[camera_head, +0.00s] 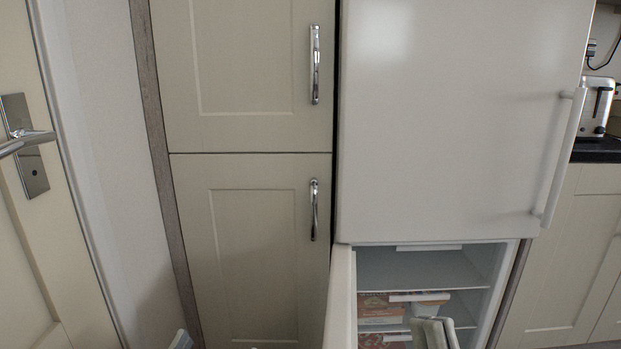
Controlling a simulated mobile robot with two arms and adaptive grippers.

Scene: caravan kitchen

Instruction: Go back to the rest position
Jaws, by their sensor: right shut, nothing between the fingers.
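My right gripper (434,333) shows at the bottom edge, in front of the open lower compartment of the white fridge. Its grey fingers are shut with nothing between them, and the rest of it is cut off by the frame. A small grey piece (181,340) at the bottom edge, left of centre, looks like the tip of my left gripper. Too little of it shows to tell whether it is open or shut.
The fridge's lower door (341,305) stands open toward me. Boxes (375,308) lie on shelves inside. The upper fridge door (450,110) is closed. Tall cabinets (255,250) stand left of it, a room door (30,250) far left, a toaster (594,108) far right.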

